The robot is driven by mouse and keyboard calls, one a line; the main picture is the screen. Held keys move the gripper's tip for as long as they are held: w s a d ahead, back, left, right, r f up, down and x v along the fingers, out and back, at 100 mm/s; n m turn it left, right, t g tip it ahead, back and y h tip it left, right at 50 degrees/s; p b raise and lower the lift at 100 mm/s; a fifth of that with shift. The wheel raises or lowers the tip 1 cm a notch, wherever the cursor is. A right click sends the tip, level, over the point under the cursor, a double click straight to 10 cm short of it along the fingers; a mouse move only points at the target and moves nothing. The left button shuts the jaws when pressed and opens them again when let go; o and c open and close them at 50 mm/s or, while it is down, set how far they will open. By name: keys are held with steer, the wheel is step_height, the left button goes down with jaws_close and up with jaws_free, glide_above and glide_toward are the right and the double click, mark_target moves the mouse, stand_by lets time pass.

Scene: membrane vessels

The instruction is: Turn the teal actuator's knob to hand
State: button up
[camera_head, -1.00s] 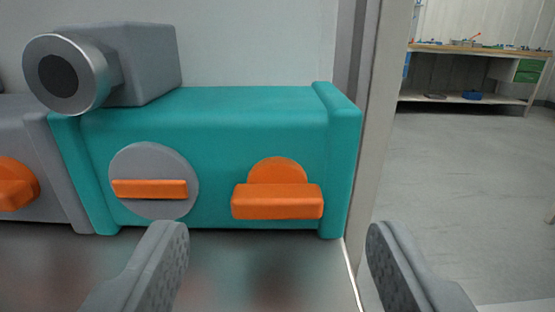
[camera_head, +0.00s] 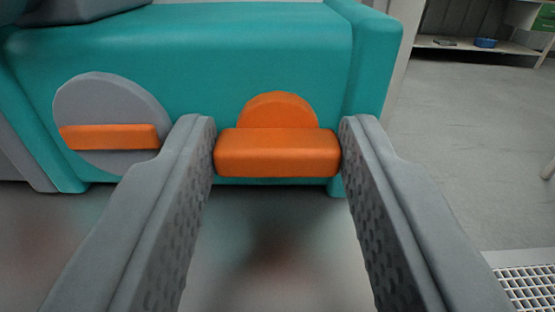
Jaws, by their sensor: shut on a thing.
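The teal actuator (camera_head: 190,60) fills the upper part of the view, with two orange controls on its front. The orange knob (camera_head: 278,152) at right has a bar-shaped grip lying level, with a round orange part behind it. My gripper (camera_head: 277,142) is shut on this bar, one finger against each end. At left, a grey disc (camera_head: 105,88) carries a thinner orange bar (camera_head: 110,137), also level; the left finger is close to its right end in the picture. The fingers hide parts of the actuator's lower front edge.
A grey unit (camera_head: 22,150) stands against the actuator's left side. A shiny surface (camera_head: 265,230) lies below the actuator. Open grey floor (camera_head: 470,150) is at right, with a floor grating (camera_head: 525,285) at lower right and a workbench (camera_head: 470,48) far behind.

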steer(key=shift+n, duration=1.5)
steer(key=o, duration=1)
steer(key=s, duration=1.7)
steer(key=shift+s, duration=0.2)
